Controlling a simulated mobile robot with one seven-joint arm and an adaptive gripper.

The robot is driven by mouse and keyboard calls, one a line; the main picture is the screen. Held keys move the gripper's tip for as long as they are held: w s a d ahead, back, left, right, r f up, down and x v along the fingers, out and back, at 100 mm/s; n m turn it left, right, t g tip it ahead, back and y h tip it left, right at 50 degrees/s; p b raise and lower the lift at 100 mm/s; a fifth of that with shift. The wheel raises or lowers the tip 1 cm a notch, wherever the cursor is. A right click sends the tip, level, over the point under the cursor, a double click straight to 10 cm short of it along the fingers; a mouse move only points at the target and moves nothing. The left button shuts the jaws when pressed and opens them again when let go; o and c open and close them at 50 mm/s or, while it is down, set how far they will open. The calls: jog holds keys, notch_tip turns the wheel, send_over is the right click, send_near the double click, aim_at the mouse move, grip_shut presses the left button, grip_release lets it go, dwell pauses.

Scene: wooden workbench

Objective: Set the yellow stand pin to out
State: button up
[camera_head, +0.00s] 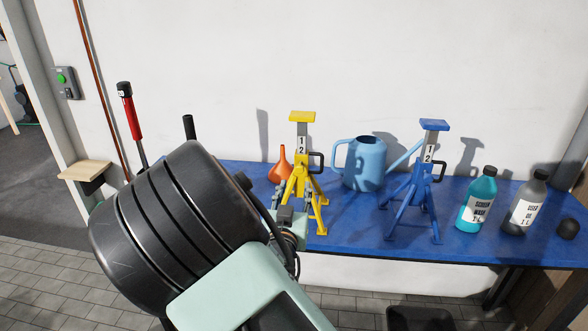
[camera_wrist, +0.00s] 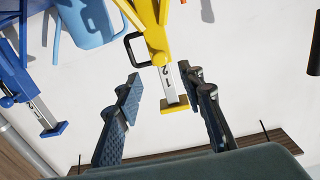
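The yellow stand (camera_head: 302,178) is upright on the blue bench top, with a yellow saddle on a grey column marked 1 and 2. Its pin shows as a black loop handle (camera_head: 317,162) on the right of its neck. The inverted wrist view shows the stand (camera_wrist: 158,40) with the handle (camera_wrist: 133,50) on the left. How deep the pin sits cannot be told. My gripper (camera_head: 291,203) is in front of the stand's lower part and hides some of it. In the wrist view my gripper (camera_wrist: 163,88) has its fingers spread wide, with nothing held between them.
A blue stand (camera_head: 418,185) with its own black handle is to the right. A light blue watering can (camera_head: 364,165) stands between the stands, and an orange funnel (camera_head: 280,168) is behind left. A teal bottle (camera_head: 477,200) and grey bottle (camera_head: 524,203) stand right on the bench (camera_head: 380,236).

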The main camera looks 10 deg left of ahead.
aim_at(299, 171)
jog(key=w, duration=0.3)
jog(key=w+p, duration=0.1)
jog(key=w, duration=0.6)
jog(key=shift+w+d, duration=0.2)
jog(key=shift+d, duration=0.05)
grip_shut()
